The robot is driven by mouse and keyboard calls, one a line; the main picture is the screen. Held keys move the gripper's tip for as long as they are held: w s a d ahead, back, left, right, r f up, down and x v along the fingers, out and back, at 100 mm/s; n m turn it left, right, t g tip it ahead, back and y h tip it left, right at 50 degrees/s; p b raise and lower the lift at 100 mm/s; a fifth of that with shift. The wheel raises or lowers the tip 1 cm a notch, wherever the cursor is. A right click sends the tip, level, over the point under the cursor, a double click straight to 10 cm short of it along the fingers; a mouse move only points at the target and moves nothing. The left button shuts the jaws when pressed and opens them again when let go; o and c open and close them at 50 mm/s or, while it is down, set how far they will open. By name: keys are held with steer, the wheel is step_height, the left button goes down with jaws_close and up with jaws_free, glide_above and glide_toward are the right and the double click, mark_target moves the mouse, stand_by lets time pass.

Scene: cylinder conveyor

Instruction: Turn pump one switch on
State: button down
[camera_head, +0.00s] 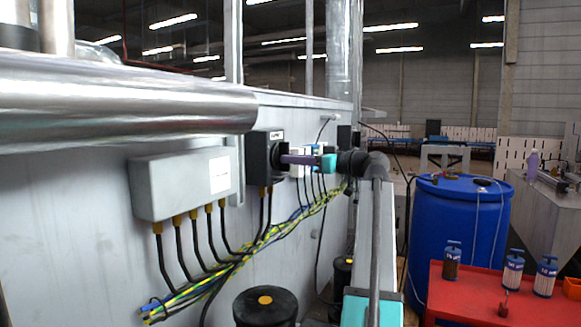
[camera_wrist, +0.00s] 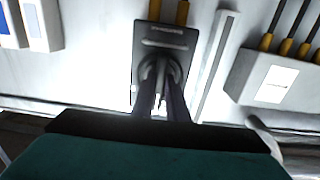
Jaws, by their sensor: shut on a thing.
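The switch box (camera_head: 258,171) is a dark grey box on the light machine wall, left of the picture's middle; it also shows in the wrist view (camera_wrist: 164,40). A label sits on its face, but I cannot read it clearly. My gripper (camera_head: 286,160) reaches in from the right, and its two dark fingers (camera_wrist: 159,88) are shut on the switch knob (camera_wrist: 160,66) at the front of the box. The fingers hide most of the knob, so I cannot tell which way it is turned.
A grey junction box (camera_head: 182,184) with cables is left of the switch box. A thick metal pipe (camera_head: 120,100) crosses above. Small white boxes (camera_head: 297,162) are on the wall beyond my gripper. A blue barrel (camera_head: 455,235) and a red table (camera_head: 490,290) with several cylinders stand at the right.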

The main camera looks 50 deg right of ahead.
steer(key=shift+r, duration=0.3)
steer(key=c, duration=1.7)
jaws_free()
steer(key=shift+s, duration=0.1)
steer(key=shift+c, duration=0.2)
steer(key=shift+f, duration=0.1)
steer(key=v, duration=1.3)
steer(key=shift+s+b, duration=0.3)
steer(key=shift+s, duration=0.1)
steer(key=shift+d, duration=0.1)
